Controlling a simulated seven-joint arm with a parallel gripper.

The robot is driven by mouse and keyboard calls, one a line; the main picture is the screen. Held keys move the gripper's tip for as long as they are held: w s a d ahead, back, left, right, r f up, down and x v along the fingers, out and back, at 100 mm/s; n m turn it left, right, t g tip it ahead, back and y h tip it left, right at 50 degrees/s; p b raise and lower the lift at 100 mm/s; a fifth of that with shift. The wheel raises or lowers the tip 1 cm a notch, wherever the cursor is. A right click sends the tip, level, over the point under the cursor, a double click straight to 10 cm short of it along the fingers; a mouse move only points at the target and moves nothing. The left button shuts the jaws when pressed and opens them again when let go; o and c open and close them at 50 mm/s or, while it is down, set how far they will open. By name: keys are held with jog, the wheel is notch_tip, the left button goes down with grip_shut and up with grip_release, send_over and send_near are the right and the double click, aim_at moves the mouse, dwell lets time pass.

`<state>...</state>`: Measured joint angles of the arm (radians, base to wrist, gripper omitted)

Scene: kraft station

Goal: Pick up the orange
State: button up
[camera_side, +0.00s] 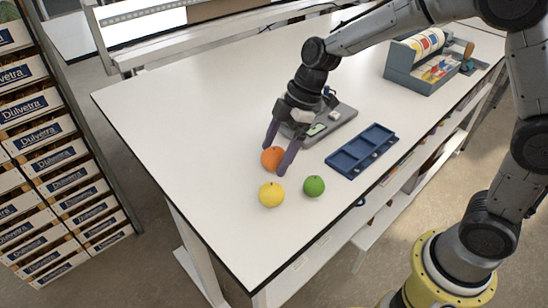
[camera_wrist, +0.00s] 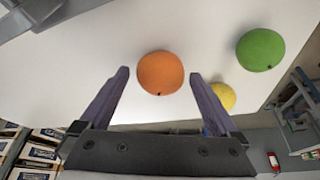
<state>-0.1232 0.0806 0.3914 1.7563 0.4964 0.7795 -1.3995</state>
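The orange (camera_side: 272,158) sits on the white table, and it also shows in the wrist view (camera_wrist: 160,73), just past and between the fingertips. My gripper (camera_side: 279,158) points down at the orange with its two purple fingers spread, one on each side of it. In the wrist view my gripper (camera_wrist: 159,76) is open, with a gap visible between each finger and the fruit.
A yellow fruit (camera_side: 271,195) and a green fruit (camera_side: 314,186) sit close by, toward the table's near corner. A blue tray (camera_side: 361,150) and a grey device (camera_side: 334,122) lie to the right. A grey-blue box (camera_side: 420,66) stands farther back. The table's left side is clear.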

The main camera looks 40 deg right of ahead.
jog(key=c, duration=1.3)
jog(key=shift+o, duration=0.2)
jog(key=shift+r, duration=0.15)
